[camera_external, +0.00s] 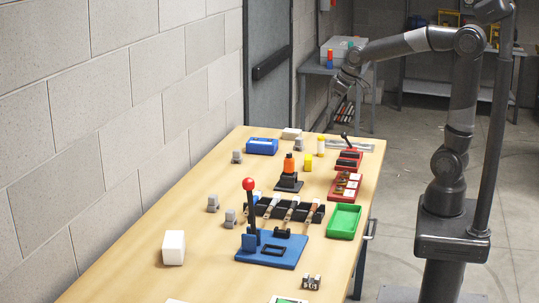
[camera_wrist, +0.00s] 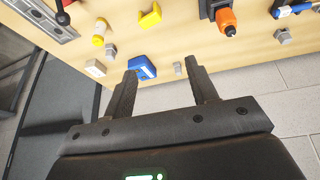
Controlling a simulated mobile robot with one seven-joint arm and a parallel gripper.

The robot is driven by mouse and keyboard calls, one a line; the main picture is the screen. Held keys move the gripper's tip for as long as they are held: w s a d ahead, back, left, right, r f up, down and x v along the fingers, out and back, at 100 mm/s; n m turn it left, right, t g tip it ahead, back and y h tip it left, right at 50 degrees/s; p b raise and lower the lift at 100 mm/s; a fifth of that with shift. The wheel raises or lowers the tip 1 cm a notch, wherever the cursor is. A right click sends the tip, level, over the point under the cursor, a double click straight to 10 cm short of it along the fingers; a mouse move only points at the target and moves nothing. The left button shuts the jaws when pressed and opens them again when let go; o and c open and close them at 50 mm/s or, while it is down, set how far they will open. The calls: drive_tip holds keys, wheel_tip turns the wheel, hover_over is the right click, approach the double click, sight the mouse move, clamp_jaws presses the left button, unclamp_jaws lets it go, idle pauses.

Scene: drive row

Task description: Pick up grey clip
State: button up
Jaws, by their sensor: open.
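Several small grey pieces lie on the wooden table, and I cannot tell for sure which is the grey clip. One grey piece (camera_external: 237,157) sits near the wall edge, left of the blue box; it seems to be the piece (camera_wrist: 178,68) between my fingers' lines of sight in the wrist view. Two more, a grey piece (camera_external: 213,203) and another (camera_external: 230,218), stand nearer. A dark grey clip-like part (camera_external: 311,282) lies at the front. My gripper (camera_wrist: 161,70) is open and empty, apart from everything; in the external view my gripper (camera_external: 346,84) is raised beyond the table's far end.
A blue box (camera_external: 262,146), an orange-topped stand (camera_external: 289,175), a red-knobbed lever on a blue base (camera_external: 272,251), a green tray (camera_external: 344,221) and a black rack crowd the table (camera_external: 140,262). A block wall (camera_external: 100,110) runs along the left.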

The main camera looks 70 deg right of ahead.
drive_tip(key=w+d+f, duration=0.6)
drive_tip(key=w+d, duration=0.3)
drive_tip(key=d, duration=0.1)
drive_tip(key=m, duration=0.1)
approach(299, 141)
drive_tip(key=shift+g, duration=0.3)
drive_tip(key=w+f, duration=0.1)
drive_tip(key=w+d+f, duration=0.1)
drive_tip(key=f, duration=0.1)
drive_tip(key=w+f, duration=0.1)
drive_tip(key=shift+w+d+f, duration=0.25)
drive_tip(key=shift+d+f, duration=0.05)
drive_tip(key=x, duration=0.3)
drive_tip(key=s+x, duration=0.1)
drive_tip(key=x, duration=0.1)
drive_tip(key=shift+w+f, duration=0.1)
drive_tip(key=shift+f, duration=0.15)
drive_tip(key=c, duration=1.1)
